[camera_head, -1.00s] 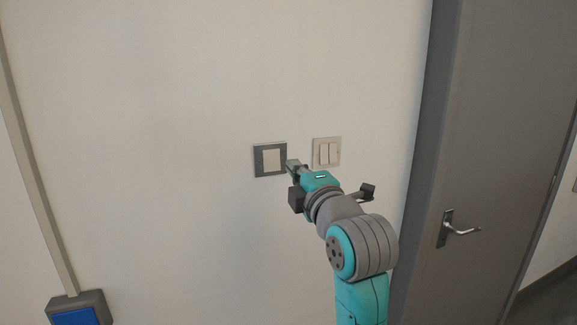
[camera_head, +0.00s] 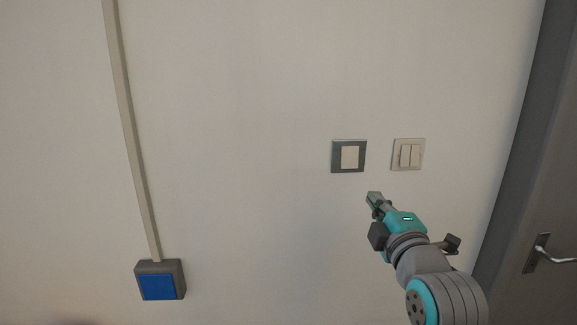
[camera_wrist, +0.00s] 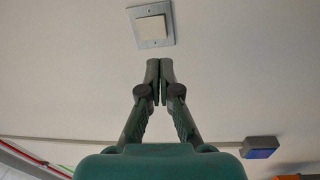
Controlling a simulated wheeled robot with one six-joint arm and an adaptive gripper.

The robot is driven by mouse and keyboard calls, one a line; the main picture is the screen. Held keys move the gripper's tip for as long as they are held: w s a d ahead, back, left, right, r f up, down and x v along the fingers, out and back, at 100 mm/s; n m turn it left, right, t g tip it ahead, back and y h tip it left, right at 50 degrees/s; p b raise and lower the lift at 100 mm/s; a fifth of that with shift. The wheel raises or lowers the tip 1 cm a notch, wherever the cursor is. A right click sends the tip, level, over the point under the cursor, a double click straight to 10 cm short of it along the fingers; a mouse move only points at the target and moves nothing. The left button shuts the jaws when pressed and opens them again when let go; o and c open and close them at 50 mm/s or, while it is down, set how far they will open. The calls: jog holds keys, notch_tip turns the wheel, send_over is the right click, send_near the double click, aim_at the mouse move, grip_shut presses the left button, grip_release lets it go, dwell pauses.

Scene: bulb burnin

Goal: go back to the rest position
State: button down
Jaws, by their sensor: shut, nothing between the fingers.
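My gripper (camera_head: 374,198) is shut and empty, with its fingertips in front of the wall below the switches. In the wrist view its two fingers (camera_wrist: 160,66) meet at the tips. The grey-framed single switch (camera_head: 349,156) is on the wall just above and left of the gripper in the head view, and it shows above the fingertips in the wrist view (camera_wrist: 152,27). The pale double switch (camera_head: 408,155) is to its right. The gripper looks apart from both switches.
A blue-faced box (camera_head: 160,280) is on the wall at the lower left, with a vertical conduit (camera_head: 128,120) above it. A grey door (camera_head: 545,215) with a metal handle (camera_head: 549,254) is at the right. The wall between the box and the switches is bare.

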jog(key=s+f+m+g, duration=0.1)
jog(key=s+f+m, duration=0.2)
jog(key=s+f, duration=0.5)
jog(key=s+f+m+h, duration=0.1)
jog(key=s+f+m, duration=0.25)
jog(key=f, duration=0.95)
jog(key=s+f+m+g, duration=0.1)
jog(key=s+f+m, duration=0.2)
jog(key=s+f, duration=0.55)
jog(key=s+f+m+g, duration=0.1)
jog(key=s+f+m, duration=0.3)
jog(key=s, duration=1)
jog(key=s+f+m+g, duration=0.1)
jog(key=s+f+m, duration=0.2)
jog(key=s, duration=1.2)
jog(key=shift+a+f+m, duration=0.15)
jog(key=shift+f+m, duration=0.2)
jog(key=shift+f, duration=0.15)
jog(key=shift+s, duration=0.1)
